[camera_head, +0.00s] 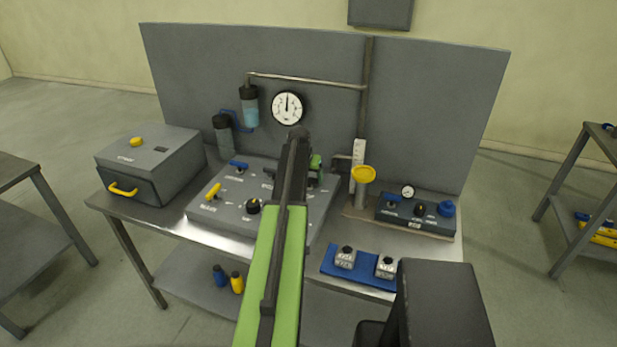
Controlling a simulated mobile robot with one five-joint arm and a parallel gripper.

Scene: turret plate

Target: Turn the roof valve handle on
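The grey turret plate (232,210) lies on the bench and carries several controls. A yellow lever handle (213,191) sits at its left, a blue lever handle (238,165) at its back left, and a black knob (253,206) near its front. The labels are too small to read, so I cannot tell which handle is the roof valve. My arm reaches over the plate and hides its middle and right. My gripper (312,174) is around the far end of the arm, above or beside the plate's back right, mostly hidden. I cannot see its fingers clearly or what it touches.
A grey box (152,165) with a yellow handle stands at left. A round gauge (288,108) is on the back panel (430,110). At right are a yellow funnel-like part (363,175), a control box (415,214) and a blue tray (340,272) with two small blocks.

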